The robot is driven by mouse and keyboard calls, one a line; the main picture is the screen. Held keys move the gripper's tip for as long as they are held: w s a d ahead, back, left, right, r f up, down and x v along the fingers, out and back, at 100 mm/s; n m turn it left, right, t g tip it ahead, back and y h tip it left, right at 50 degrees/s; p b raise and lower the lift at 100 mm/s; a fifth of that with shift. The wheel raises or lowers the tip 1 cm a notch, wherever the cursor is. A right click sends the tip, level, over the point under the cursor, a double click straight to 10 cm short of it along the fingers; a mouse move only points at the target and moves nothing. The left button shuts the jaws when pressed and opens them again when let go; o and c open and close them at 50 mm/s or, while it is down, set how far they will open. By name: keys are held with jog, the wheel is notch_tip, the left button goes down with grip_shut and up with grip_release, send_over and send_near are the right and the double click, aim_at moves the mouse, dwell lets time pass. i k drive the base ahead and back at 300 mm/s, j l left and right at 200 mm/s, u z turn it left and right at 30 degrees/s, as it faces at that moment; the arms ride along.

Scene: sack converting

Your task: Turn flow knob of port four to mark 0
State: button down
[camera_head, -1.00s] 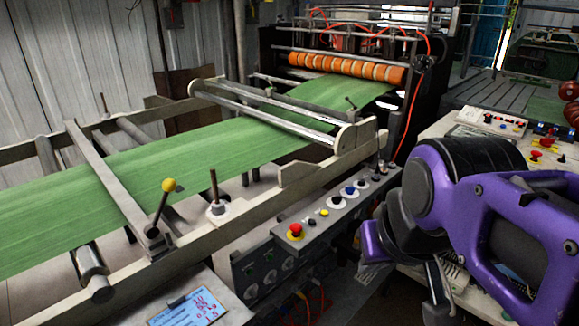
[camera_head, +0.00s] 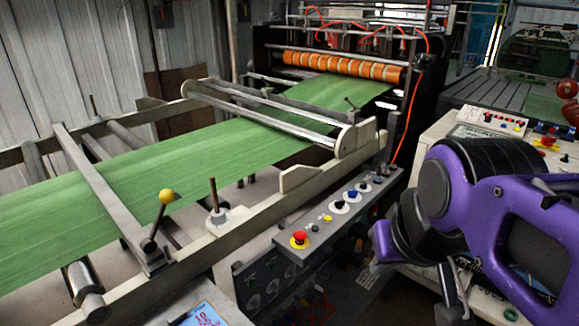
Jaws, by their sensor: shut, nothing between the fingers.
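I cannot pick out the flow knob of port four or its mark 0. A grey control panel (camera_head: 318,226) on the machine's near side carries a red button on a yellow base (camera_head: 299,239) and several small black and blue knobs (camera_head: 341,206). Below it, a dark panel (camera_head: 243,283) has several small round dials, too small to read. My purple and black arm fills the right side. My gripper (camera_head: 452,300) hangs at its lower end, shut and empty, right of the control panel and apart from it.
A green web (camera_head: 130,185) runs over a pale frame (camera_head: 200,240) to orange rollers (camera_head: 343,65). A lever with a yellow ball (camera_head: 166,196) stands up near the frame. A pale console (camera_head: 490,125) with buttons lies behind my arm. A blue label (camera_head: 205,314) is at the bottom.

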aim_at(255, 303)
jog(key=u, duration=0.7)
jog(key=k+j+z, duration=0.2)
jog(key=j, duration=0.15)
jog(key=l+u, duration=0.5)
jog(key=l, duration=0.3)
